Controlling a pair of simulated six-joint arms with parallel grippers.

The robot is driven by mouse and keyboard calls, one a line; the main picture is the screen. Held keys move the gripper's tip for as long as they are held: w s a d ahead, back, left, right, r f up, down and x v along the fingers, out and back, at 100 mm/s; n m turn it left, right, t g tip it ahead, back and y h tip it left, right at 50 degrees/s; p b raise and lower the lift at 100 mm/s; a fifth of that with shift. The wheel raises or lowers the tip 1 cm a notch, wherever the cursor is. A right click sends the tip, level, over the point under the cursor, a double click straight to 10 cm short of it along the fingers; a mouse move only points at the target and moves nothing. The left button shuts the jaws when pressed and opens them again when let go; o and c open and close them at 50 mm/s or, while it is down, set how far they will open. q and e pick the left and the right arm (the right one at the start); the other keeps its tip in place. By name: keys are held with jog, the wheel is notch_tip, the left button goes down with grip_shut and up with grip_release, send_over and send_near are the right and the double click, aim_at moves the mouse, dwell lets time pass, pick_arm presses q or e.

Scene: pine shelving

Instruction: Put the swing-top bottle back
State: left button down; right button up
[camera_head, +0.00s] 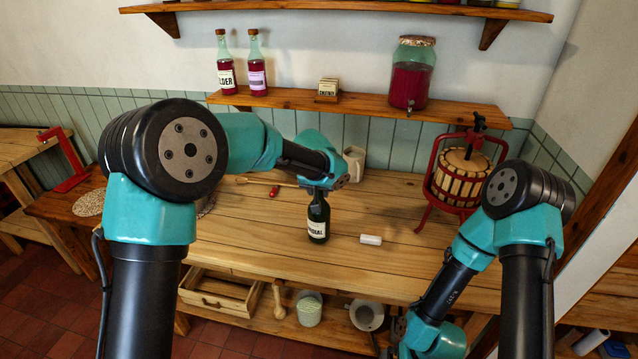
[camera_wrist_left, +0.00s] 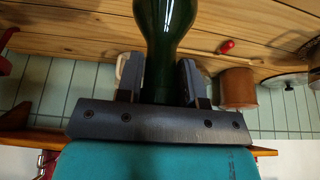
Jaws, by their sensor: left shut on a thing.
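A dark green bottle (camera_head: 318,222) with a pale label is upright over the middle of the wooden workbench (camera_head: 255,222). My left gripper (camera_head: 318,187) is shut on its upper part from above. In the left wrist view the green glass (camera_wrist_left: 165,25) passes between the two fingers of the left gripper (camera_wrist_left: 160,82). The bottle's top is hidden by the gripper, so its closure does not show. I cannot tell whether its base touches the bench. My right arm is low at the right, and its fingers do not show.
The wall shelf (camera_head: 365,104) holds two red bottles (camera_head: 241,72), a small card box (camera_head: 327,89) and a big red jar (camera_head: 410,75), with bare board between box and jar. A red-framed press (camera_head: 463,177) stands at the bench's right. A white cylinder (camera_head: 370,240) lies near the bottle.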

pick_arm(q)
jog(key=shift+f, duration=0.25)
jog(key=c, duration=0.8)
grip_release()
jog(key=shift+o, duration=0.2)
jog(key=d+v, duration=0.1)
jog(key=v, duration=1.1)
jog(key=shift+a, duration=0.45)
